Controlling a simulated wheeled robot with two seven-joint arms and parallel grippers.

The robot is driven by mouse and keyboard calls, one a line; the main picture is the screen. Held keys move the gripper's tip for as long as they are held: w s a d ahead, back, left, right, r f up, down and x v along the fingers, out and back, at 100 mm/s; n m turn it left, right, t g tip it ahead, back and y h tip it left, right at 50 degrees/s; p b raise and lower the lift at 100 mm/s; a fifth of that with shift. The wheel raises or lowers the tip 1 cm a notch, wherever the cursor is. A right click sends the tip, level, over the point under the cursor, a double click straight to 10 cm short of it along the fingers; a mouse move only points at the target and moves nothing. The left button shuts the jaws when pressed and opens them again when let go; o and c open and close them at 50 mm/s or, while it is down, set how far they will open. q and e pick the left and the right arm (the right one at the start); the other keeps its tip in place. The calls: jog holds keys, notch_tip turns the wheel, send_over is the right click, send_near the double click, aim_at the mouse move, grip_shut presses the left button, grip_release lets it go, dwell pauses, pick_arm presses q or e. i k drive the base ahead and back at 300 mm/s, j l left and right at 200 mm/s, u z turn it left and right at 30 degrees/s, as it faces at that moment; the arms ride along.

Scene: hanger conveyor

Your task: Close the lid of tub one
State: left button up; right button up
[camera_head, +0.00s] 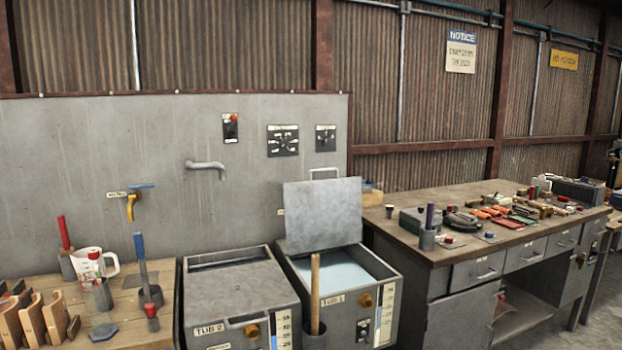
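Tub one (379,272), labelled "TUB 1", stands at the lower middle of the head view. Its grey square lid (322,213) is raised and stands near upright at the tub's back edge, with a handle (324,169) at its top. The open top shows a pale bluish surface (345,276) inside. A wooden handle (315,285) rises from a dark holder in front of the tub and hides part of its front. Neither of my grippers shows in the head view.
Tub two (240,303), with its top covered, stands just left of tub one. A wooden bench (122,317) with tools and a white jug (88,263) is at the left. A workbench (440,255) with many tools is at the right. A faucet (206,167) juts from the wall panel.

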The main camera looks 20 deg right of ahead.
aim_at(321, 215)
jog(key=l+u, duration=0.25)
jog(key=u, duration=0.2)
jog(key=l+u, duration=0.15)
jog(key=l, duration=0.25)
jog(key=k+l+u, duration=0.1)
jog(key=l, duration=0.3)
jog(key=l+u, duration=0.15)
jog(key=l, duration=0.25)
jog(key=k+l+u, duration=0.1)
jog(key=l, duration=0.3)
jog(key=k+l+u, duration=0.15)
jog(key=l, duration=0.25)
